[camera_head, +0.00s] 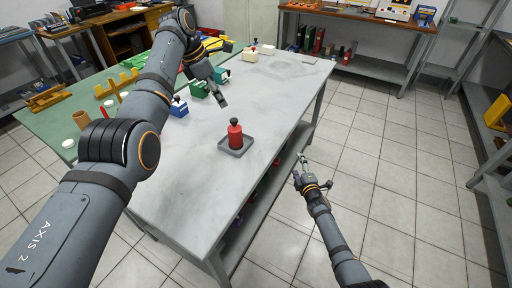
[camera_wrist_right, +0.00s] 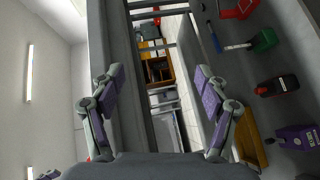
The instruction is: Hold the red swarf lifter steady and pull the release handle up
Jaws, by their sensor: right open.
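The red swarf lifter (camera_head: 235,136) stands upright in a shallow grey tray (camera_head: 248,144) on the grey worktable. A dark handle (camera_head: 234,122) sits on its top. My left gripper (camera_head: 221,99) is above the table, behind and slightly left of the lifter in the head view, apart from it; its finger opening is too small to judge. My right gripper (camera_head: 302,164) is beyond the table's right edge, low beside it, and apart from the lifter. In the right wrist view my right gripper (camera_wrist_right: 160,98) has its fingers spread, with nothing between them.
Blue (camera_head: 179,107) and green (camera_head: 198,89) blocks stand left of the lifter. A green mat with yellow parts (camera_head: 118,82) covers the left side. The table around the tray is clear. Several items, including a purple one (camera_wrist_right: 298,137), show at the right wrist view's right.

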